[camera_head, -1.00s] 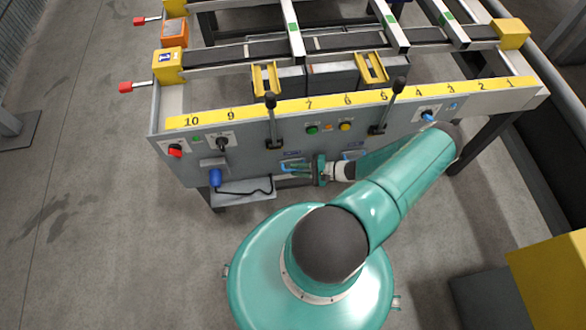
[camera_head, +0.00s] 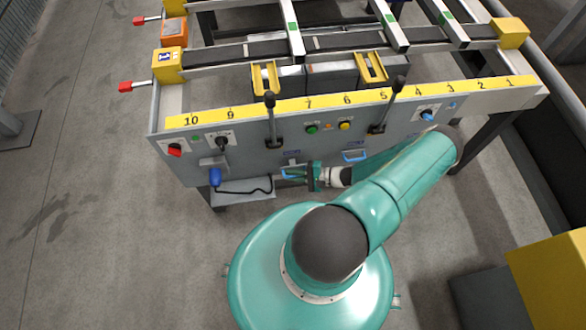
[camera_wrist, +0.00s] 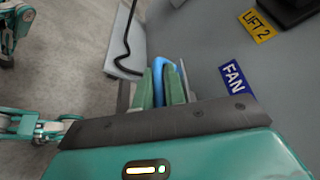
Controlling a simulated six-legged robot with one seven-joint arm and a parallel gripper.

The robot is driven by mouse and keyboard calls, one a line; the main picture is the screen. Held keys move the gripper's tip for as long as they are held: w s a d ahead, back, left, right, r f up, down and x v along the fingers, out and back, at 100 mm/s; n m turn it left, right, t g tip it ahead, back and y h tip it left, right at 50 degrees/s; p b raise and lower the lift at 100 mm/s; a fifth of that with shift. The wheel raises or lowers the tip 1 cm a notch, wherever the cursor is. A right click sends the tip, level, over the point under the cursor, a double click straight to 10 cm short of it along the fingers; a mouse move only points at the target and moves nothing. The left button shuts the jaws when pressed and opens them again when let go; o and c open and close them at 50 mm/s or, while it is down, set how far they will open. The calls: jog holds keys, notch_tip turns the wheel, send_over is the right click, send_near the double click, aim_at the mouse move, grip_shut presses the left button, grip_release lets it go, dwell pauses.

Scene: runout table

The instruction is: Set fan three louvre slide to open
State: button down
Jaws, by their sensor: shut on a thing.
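A blue slide handle (camera_head: 284,173) sits low on the grey front panel, under a small blue label (camera_head: 291,153). My gripper (camera_head: 292,174) is at this handle, its fingers pointing left along the panel. In the wrist view the two green fingers (camera_wrist: 161,88) are closed about the blue handle (camera_wrist: 166,68). A blue FAN label (camera_wrist: 236,77) is beside them; no number shows on it, so I cannot read which fan. A second blue handle (camera_head: 354,156) is on the panel to the right, clear of my gripper.
A blue plug-like part (camera_head: 215,177) and a grey tray (camera_head: 243,190) with a black cable are left of my gripper. Two black levers (camera_head: 271,120) (camera_head: 380,115) stick out above. A yellow LIFT 2 label (camera_wrist: 259,24) shows in the wrist view.

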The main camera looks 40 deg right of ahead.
jog(key=s+a, duration=0.2)
jog(key=s, duration=0.2)
jog(key=shift+s+a+f, duration=0.1)
jog(key=shift+a, duration=0.3)
jog(key=c, duration=1.8)
grip_release()
jog(key=shift+o, duration=0.2)
jog(key=v, duration=1.3)
jog(key=shift+s+d, duration=0.3)
